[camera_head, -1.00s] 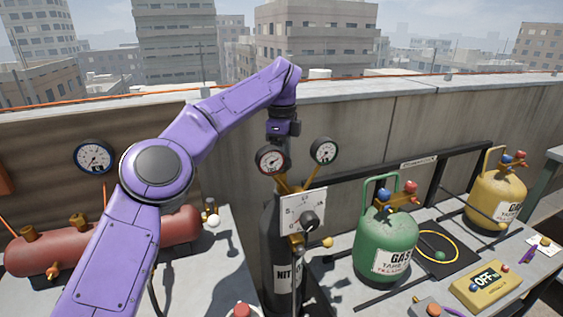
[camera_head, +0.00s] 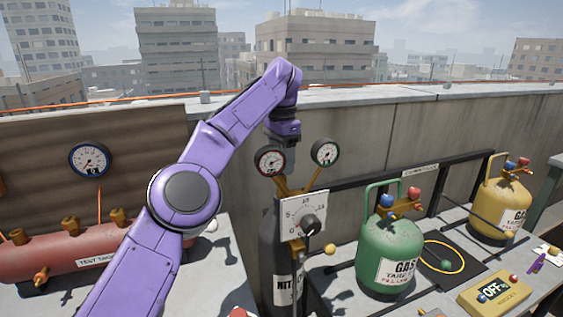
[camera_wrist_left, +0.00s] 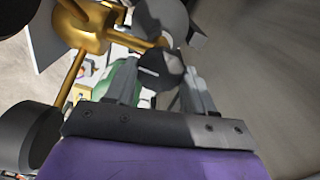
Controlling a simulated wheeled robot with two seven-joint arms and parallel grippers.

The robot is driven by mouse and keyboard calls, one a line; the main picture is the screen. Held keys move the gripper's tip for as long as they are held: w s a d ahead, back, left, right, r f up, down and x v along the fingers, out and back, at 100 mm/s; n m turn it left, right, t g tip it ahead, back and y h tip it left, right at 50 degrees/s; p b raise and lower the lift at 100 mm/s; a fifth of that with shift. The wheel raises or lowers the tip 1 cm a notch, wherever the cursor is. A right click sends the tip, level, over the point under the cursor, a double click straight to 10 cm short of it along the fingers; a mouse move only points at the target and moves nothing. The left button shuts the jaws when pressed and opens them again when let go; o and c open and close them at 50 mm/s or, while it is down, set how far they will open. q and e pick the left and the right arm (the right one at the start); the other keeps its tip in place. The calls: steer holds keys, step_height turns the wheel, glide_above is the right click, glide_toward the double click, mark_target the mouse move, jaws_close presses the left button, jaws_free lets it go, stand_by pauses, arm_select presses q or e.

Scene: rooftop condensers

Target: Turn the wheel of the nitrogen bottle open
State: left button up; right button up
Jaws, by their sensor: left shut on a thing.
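The nitrogen bottle (camera_head: 273,262) is a dark upright cylinder with a white label, partly hidden by its dial plate (camera_head: 304,212) with a black knob. Two round gauges stand on brass stems at its top. My purple left arm reaches over from the left, its wrist above and behind the left gauge (camera_head: 270,160). In the left wrist view my left gripper (camera_wrist_left: 160,76) is shut on a dark round wheel (camera_wrist_left: 160,66) beside brass fittings (camera_wrist_left: 88,32). In the head view the fingertips and wheel are hidden behind the gauge and plate. My right gripper is not in view.
A green gas tank (camera_head: 388,245) stands to the right, a yellow tank (camera_head: 497,205) farther right. A yellow box reading OFF (camera_head: 493,295) is at front right. A red tank (camera_head: 60,260) lies at left. A parapet wall runs behind; a black rail crosses right of the bottle.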

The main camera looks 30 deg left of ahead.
arm_select(q)
steer(key=shift+r+n, duration=0.1)
steer(key=shift+n, duration=0.4)
steer(key=o, duration=1)
steer(key=shift+o, duration=0.2)
step_height(320, 180, up, 10)
steer(key=p, duration=1)
steer(key=shift+r, duration=0.25)
